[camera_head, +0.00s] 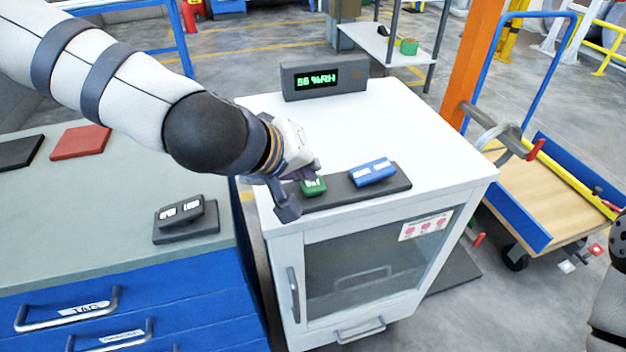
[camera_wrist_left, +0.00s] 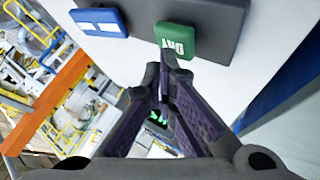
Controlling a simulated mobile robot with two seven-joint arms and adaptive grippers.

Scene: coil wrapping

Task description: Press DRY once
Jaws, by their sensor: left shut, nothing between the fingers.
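The green DRY button (camera_head: 313,187) sits on a dark panel (camera_head: 397,187) on top of the white cabinet (camera_head: 400,130). In the left wrist view the green button (camera_wrist_left: 177,42) shows part of its white lettering. My left gripper (camera_head: 308,174) is shut and empty, with its fingertips close by the green button. In the left wrist view the tips of my left gripper (camera_wrist_left: 167,58) overlap the button's lower edge; I cannot tell whether they touch it. My right gripper is out of view.
A blue button (camera_head: 372,172) sits right of the green one on the same panel. A display (camera_head: 325,78) with green digits and "%RH" stands at the cabinet's back. A grey rocker switch (camera_head: 185,218) and a red pad (camera_head: 80,142) lie on the left bench (camera_head: 100,210).

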